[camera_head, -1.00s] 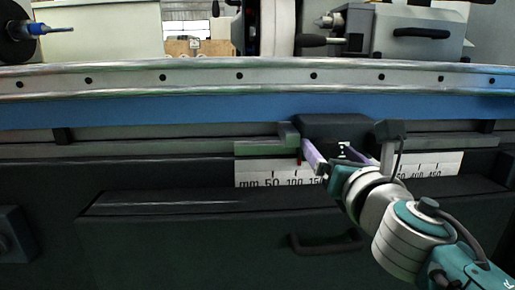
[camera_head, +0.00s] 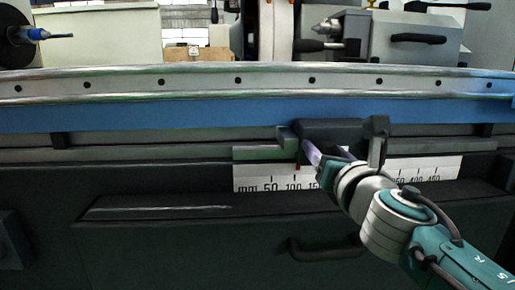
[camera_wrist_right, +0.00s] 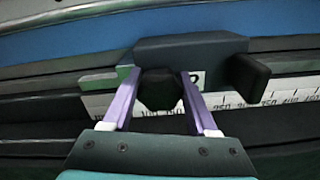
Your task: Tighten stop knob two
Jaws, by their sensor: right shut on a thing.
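The stop knob (camera_wrist_right: 160,91) is a dark, faceted knob on the front of a black stop block (camera_wrist_right: 190,48), with a white label showing a 2 beside it. My right gripper (camera_wrist_right: 160,80) has its two purple fingers on either side of this knob and is shut on it. In the head view the same stop block (camera_head: 330,131) sits on the rail above the millimetre scale, and my right gripper (camera_head: 329,154) reaches it from the lower right. The knob is hidden there by the gripper and wrist. My left gripper is not in view.
A white scale (camera_head: 262,178) runs under the block. A dark lever-like piece (camera_head: 376,138) stands at the block's right end, close to my wrist. A black handle (camera_head: 324,248) is on the panel below. The blue table side (camera_head: 150,112) runs above.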

